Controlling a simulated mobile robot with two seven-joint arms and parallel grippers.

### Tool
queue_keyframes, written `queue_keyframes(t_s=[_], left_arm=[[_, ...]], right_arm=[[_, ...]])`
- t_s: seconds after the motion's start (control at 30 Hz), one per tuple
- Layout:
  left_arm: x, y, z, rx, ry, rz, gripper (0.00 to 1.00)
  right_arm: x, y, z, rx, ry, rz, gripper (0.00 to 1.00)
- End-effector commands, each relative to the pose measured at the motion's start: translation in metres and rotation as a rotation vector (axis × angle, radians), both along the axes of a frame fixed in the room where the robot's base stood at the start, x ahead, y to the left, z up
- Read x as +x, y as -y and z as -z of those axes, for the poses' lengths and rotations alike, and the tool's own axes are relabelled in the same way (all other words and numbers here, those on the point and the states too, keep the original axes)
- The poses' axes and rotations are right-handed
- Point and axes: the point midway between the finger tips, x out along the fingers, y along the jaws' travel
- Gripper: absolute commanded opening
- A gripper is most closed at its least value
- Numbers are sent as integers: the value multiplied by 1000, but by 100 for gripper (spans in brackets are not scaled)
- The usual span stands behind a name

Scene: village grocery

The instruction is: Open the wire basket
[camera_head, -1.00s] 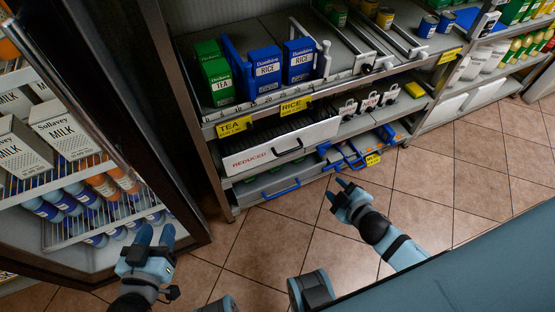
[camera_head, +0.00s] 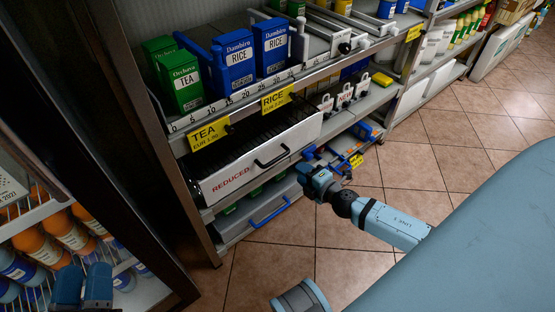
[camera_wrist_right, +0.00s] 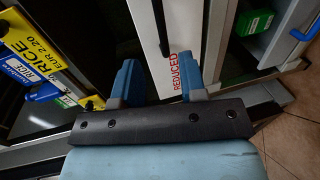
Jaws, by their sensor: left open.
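The wire basket is a black mesh drawer with a white front (camera_head: 238,172) marked REDUCED, on the shelf's middle level. It looks closed. Its black bar handle (camera_head: 271,160) is on the front. In the right wrist view the white front (camera_wrist_right: 150,45) is ahead of my right gripper (camera_wrist_right: 160,72), whose fingers are open and empty. A dark bar, probably the handle, shows between them. My left gripper (camera_head: 83,287) is open and empty at the lower left.
A grey drawer with a blue handle (camera_head: 269,212) sits below the basket. Tea and blue rice boxes (camera_head: 232,60) stand on the shelf above. The fridge with bottles (camera_head: 68,230) is at left. Tiled floor (camera_head: 330,240) is clear in front.

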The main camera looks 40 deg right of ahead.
Motion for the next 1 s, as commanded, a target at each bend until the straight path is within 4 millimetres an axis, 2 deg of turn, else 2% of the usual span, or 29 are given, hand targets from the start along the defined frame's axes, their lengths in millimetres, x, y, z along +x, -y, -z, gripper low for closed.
queue_keyframes(t_s=[0.03,0.3,0.5,0.7,1.0], left_arm=[[0,0,1,0,-1,0,43],[1,0,7,7,-15,4,43],[1,1,13,15,-33,9,43],[2,2,17,20,-46,11,43],[2,2,16,22,-48,12,43]], right_arm=[[11,0,1,-2,2,-1,39],[64,-5,13,-1,2,0,39],[94,-7,20,1,1,0,39],[109,-9,23,2,0,0,39],[111,-9,24,2,-1,0,39]])
